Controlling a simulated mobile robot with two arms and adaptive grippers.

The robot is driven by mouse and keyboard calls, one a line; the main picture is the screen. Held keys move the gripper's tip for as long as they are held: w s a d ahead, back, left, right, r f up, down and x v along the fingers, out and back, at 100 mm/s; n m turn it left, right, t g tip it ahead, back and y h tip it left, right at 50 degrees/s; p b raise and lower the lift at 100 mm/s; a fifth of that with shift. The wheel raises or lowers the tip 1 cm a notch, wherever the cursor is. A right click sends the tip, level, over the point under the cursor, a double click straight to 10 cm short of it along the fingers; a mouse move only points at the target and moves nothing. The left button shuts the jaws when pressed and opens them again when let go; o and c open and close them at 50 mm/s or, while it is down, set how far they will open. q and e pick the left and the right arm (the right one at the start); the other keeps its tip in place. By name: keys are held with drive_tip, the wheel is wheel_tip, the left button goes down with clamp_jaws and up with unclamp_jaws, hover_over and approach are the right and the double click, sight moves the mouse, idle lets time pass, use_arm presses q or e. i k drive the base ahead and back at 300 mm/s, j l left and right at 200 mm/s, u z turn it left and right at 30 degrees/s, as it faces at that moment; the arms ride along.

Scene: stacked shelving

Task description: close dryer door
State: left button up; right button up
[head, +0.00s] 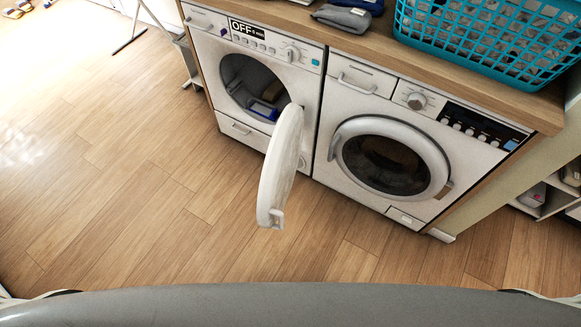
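The dryer (309,80) is the left of two white machines, with an "OFF" display on its panel. Its round white door (281,166) stands wide open, hinged at the right of the opening and sticking out toward me, with a latch piece at its near end. The dark drum opening (252,82) shows a blue item (264,109) inside, low down.
A washer (355,142) with its round door shut stands right of the dryer. A wooden counter (365,45) above holds a teal basket (491,42) and folded cloth (343,17). A drying rack (186,58) stands left. The wooden floor (110,180) in front is clear.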

sight(281, 162)
drive_tip(key=i+l+u, duration=0.35)
drive_tip(key=l+u, duration=0.15)
drive_tip(key=l, duration=0.2)
drive_tip(key=k+l, duration=0.2)
drive_tip(key=l, duration=0.2)
drive_tip(key=k+l+z, duration=0.1)
drive_tip(key=k+l, duration=0.15)
drive_tip(key=l, duration=0.15)
drive_tip(key=k+l, duration=0.2)
drive_tip(key=l, duration=0.2)
drive_tip(key=j+z, duration=0.05)
